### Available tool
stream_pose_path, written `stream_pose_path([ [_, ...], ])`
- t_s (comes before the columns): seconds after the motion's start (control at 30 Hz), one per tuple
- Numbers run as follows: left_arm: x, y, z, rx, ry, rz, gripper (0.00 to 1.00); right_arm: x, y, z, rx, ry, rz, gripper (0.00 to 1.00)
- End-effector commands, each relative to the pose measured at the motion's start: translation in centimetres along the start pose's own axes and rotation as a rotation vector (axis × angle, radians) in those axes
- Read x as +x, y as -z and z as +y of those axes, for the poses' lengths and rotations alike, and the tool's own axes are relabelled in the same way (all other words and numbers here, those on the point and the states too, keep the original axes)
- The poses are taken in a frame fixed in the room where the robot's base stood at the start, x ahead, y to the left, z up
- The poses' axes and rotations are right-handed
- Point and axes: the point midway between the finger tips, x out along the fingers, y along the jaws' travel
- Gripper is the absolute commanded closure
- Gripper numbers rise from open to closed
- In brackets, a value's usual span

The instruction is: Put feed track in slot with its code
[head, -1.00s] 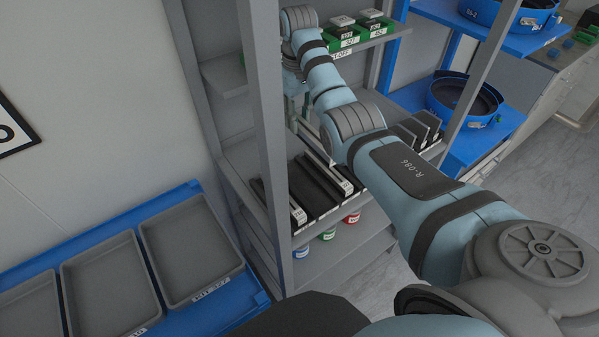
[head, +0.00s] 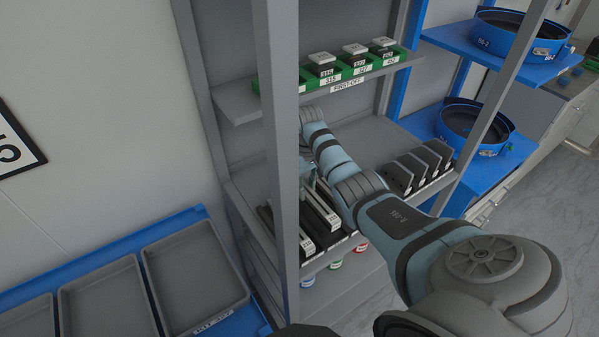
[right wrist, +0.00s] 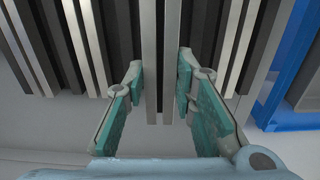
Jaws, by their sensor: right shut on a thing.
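My right gripper (right wrist: 160,72) has teal fingers on either side of a long feed track (right wrist: 160,105), dark in the middle with pale edges, and is shut on it. In the head view the right gripper (head: 308,180) is low over the shelf, partly hidden by the rack post and my arm. Slots with dark dividers and pale-topped tracks (head: 322,213) lie just below it, with small labels along the front edge. I cannot read the codes there, nor tell whether the held track is fully seated. My left gripper is not in view.
A grey post (head: 281,150) stands close left of the right arm. Green holders (head: 372,66) with numbered blocks sit on the upper shelf. Dark angled plates (head: 420,165) stand right of the arm. Grey trays (head: 195,280) lie at lower left; blue bowls (head: 470,125) at right.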

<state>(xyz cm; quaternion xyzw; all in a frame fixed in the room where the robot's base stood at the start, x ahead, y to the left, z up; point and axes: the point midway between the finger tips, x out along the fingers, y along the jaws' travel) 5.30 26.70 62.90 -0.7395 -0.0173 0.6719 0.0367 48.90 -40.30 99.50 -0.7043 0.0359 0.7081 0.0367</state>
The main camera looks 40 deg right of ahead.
Motion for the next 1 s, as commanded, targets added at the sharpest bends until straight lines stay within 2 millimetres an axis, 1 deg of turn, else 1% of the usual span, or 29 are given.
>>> stream_pose_path([
  [0.07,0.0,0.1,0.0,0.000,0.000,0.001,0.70,1.1,-0.4,0.5,0.009,-0.001,-0.002,1.00],
  [0.13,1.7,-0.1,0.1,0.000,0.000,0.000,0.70,2.8,-0.3,0.6,0.010,-0.001,0.002,1.00],
  [0.2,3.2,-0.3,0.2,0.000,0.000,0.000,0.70,4.2,-0.4,0.6,0.011,-0.001,0.002,1.00],
  [0.23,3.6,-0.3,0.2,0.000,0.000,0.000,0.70,4.5,-0.4,0.6,0.011,0.000,0.001,1.00],
  [0.3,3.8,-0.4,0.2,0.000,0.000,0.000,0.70,4.6,-0.4,0.6,0.011,0.000,0.000,1.00],
  [0.4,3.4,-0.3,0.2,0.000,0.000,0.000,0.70,4.2,-0.3,0.5,0.010,-0.001,0.001,1.00],
  [0.57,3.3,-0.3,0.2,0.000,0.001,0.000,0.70,4.2,-0.3,0.5,0.009,0.000,0.001,1.00],
  [0.6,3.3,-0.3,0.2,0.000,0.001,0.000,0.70,4.3,-0.3,0.5,0.009,0.000,0.000,0.74],
  [0.67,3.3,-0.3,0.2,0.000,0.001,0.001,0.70,4.3,-0.3,0.5,0.009,0.000,0.001,0.64],
  [0.7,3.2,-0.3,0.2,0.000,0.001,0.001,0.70,4.3,-0.3,0.5,0.009,0.000,0.000,0.58],
  [0.73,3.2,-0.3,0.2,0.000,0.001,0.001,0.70,4.2,-0.3,0.5,0.009,0.000,0.000,0.55],
  [1.0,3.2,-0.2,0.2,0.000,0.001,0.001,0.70,4.2,-0.3,0.5,0.009,0.000,0.000,0.55],
])
